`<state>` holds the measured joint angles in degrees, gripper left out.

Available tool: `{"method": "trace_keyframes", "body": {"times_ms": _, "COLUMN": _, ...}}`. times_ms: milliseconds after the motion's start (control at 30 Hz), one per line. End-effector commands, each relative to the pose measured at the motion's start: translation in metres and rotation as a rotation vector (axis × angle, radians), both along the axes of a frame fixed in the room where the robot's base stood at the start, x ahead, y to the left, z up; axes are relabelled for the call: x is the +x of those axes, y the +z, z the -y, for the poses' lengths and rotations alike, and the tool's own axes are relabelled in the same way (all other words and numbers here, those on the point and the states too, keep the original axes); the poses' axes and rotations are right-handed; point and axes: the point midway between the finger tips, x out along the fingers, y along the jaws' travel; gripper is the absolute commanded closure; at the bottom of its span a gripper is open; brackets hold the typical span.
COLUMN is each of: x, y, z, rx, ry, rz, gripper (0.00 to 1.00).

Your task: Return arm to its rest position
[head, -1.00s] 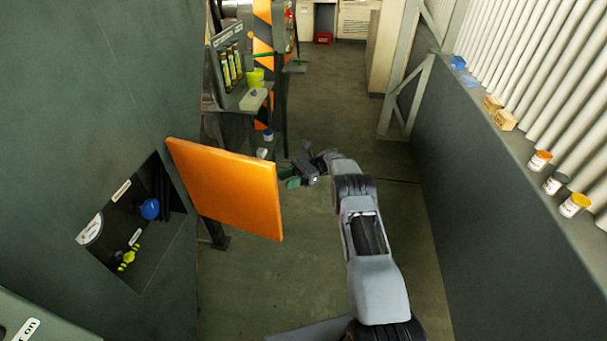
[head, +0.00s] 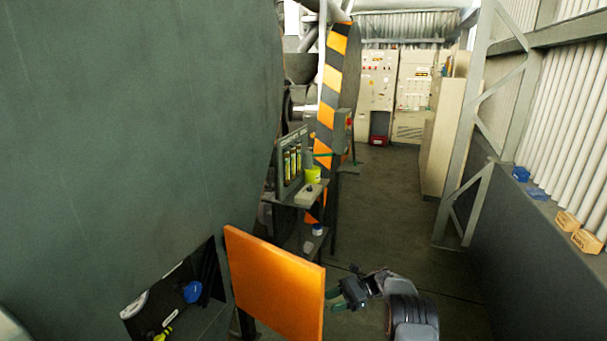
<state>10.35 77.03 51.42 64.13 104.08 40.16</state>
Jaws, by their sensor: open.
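My gripper (head: 338,297) is at the bottom of the head view, just right of the orange panel (head: 275,285). Its jaws point left and are open, with nothing seen between them. My arm (head: 408,310) rises from the bottom edge; its lower links are out of view. The orange panel stands open beside a recess (head: 180,305) in the big green machine wall. A blue knob (head: 192,292) and a yellow-green handle (head: 163,336) show inside the recess.
A small shelf (head: 300,197) with a yellow-green cup (head: 313,175) stands behind the panel. An orange-black striped guard (head: 330,90) is beyond. A ledge (head: 545,205) with boxes runs along the right wall. The floor (head: 400,200) between is clear.

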Motion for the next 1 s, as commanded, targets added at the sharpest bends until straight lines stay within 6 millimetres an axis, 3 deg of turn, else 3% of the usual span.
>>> {"method": "trace_keyframes", "body": {"times_ms": 100, "x": -0.019, "y": -0.016, "z": 0.004, "rx": -0.148, "ry": 0.035, "rz": 0.088, "gripper": 0.59}}
{"method": "trace_keyframes", "body": {"times_ms": 267, "x": -0.046, "y": -0.005, "z": 0.014, "rx": -0.338, "ry": 0.142, "rz": 0.258, "gripper": 0.59}}
{"method": "trace_keyframes", "body": {"times_ms": 467, "x": -0.092, "y": 0.036, "z": 0.031, "rx": -0.561, "ry": 0.339, "rz": 0.528, "gripper": 0.59}}
{"method": "trace_keyframes", "body": {"times_ms": 700, "x": -0.161, "y": 0.094, "z": 0.053, "rx": -0.784, "ry": 0.599, "rz": 0.864, "gripper": 0.59}}
{"method": "trace_keyframes", "body": {"times_ms": 1000, "x": -0.247, "y": 0.142, "z": 0.067, "rx": -1.004, "ry": 0.821, "rz": 1.204, "gripper": 0.59}}
